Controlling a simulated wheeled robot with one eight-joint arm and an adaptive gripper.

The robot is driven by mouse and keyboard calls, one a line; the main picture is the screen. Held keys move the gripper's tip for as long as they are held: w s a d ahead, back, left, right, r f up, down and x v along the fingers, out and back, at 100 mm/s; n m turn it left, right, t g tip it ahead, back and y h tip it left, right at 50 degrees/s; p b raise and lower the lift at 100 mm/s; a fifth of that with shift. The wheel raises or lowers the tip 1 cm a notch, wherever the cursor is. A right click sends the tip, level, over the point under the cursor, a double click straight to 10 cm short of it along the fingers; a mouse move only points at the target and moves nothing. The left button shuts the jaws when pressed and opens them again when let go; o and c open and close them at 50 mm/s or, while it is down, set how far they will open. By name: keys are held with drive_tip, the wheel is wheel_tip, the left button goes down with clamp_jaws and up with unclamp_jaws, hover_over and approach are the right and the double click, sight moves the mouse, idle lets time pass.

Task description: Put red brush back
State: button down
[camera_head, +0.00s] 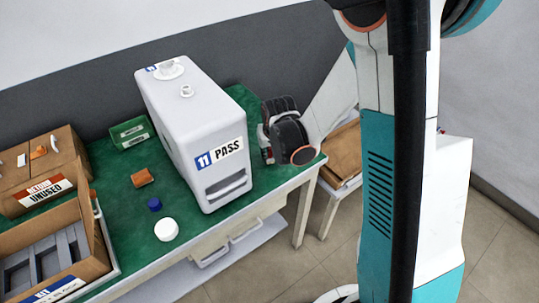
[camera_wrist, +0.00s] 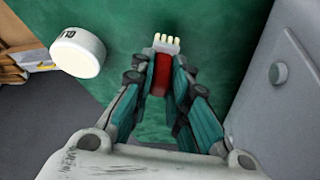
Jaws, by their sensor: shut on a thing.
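The red brush (camera_wrist: 161,74) is between the fingers of my gripper (camera_wrist: 160,68) in the wrist view. Its pale bristles (camera_wrist: 167,42) stick out past the fingertips over the green mat. My gripper is shut on the red body. In the head view my dark wrist (camera_head: 287,135) is at the right end of the table, just right of the grey canister (camera_head: 195,125), and mostly hides the brush. A grey wall with a round knob (camera_wrist: 278,73) stands to the right in the wrist view.
A white round labelled piece (camera_wrist: 78,52) is left of the gripper in the wrist view. In the head view a white cap (camera_head: 166,230), a blue cap (camera_head: 154,204), an orange-brown block (camera_head: 142,177), a green box (camera_head: 132,133) and an open carton (camera_head: 92,232) are left of the canister.

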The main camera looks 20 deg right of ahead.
drive_tip(key=shift+f, duration=0.85)
drive_tip(key=shift+f, duration=0.1)
drive_tip(key=shift+f+b, duration=0.15)
drive_tip(key=shift+b, duration=0.2)
drive_tip(key=c, duration=1.5)
unclamp_jaws()
drive_tip(key=shift+c, duration=0.2)
